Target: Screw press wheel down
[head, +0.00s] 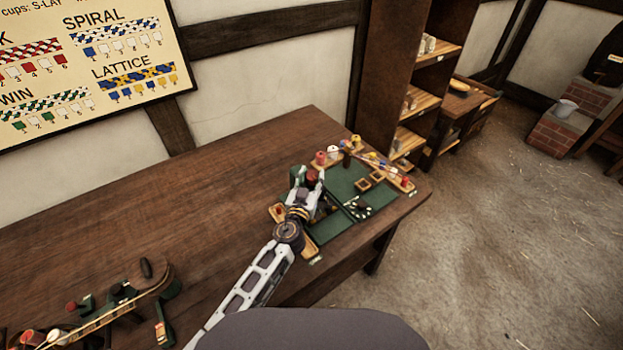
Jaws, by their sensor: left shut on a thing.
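My left gripper (307,184) reaches over the left end of the green work mat on the long table. It is shut on a small dark red part that looks like the press wheel (312,176). The wheel is mostly hidden by the fingers. A dark green upright piece, seemingly the press frame (297,173), stands just to the left of the fingers. The rest of the press is covered by my gripper and wrist. My right gripper is not in view.
A wooden rope device (135,290) stands at the table's front left. The table's middle (170,210) is clear. Shelves (415,95) stand behind the right end.

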